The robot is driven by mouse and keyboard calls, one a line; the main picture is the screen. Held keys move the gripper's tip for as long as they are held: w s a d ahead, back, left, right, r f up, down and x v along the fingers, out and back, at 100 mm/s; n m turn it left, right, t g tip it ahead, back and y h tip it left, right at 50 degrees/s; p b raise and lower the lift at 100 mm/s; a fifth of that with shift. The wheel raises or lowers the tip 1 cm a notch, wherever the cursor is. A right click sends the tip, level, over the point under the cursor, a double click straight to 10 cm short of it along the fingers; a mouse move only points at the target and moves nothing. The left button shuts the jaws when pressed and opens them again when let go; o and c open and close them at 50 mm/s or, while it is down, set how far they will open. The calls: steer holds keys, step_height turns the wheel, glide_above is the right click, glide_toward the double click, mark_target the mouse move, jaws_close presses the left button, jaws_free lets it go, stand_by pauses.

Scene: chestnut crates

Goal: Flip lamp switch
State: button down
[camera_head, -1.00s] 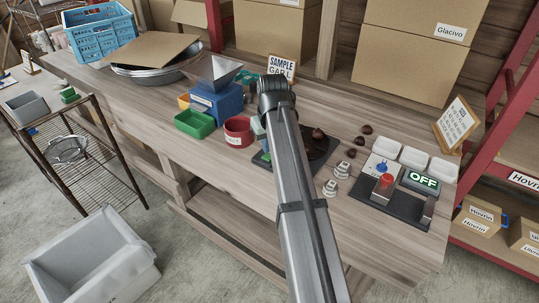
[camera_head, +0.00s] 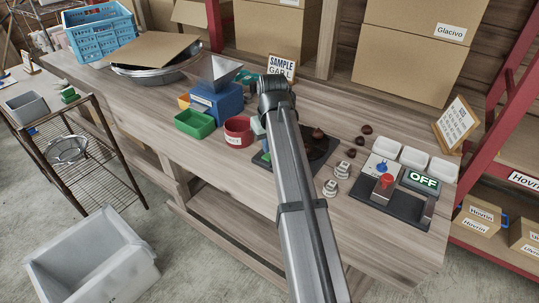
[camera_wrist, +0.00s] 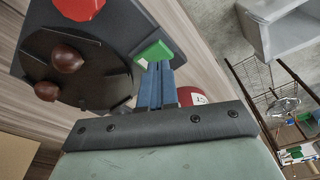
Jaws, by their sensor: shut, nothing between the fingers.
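A black device (camera_head: 262,163) with a dark round plate lies on the bench, largely behind my arm in the head view. In the wrist view the device (camera_wrist: 112,30) carries a green block-like switch (camera_wrist: 153,52) near its edge and a red part (camera_wrist: 78,8) at the top. My gripper (camera_wrist: 156,72) is shut and empty, its blue fingertips right at the green switch; I cannot tell whether they touch. The green part also shows small beside my arm in the head view (camera_head: 266,157). No label marks it as the lamp switch.
Several chestnuts (camera_wrist: 67,58) lie on and near the plate. A red pot (camera_head: 238,131), green bin (camera_head: 195,124) and blue hopper machine (camera_head: 217,103) stand left of my arm.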

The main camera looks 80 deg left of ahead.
mark_target(268, 157)
steer(key=shift+f, duration=1.25)
stand_by(1.3)
steer(key=shift+r, duration=3.55)
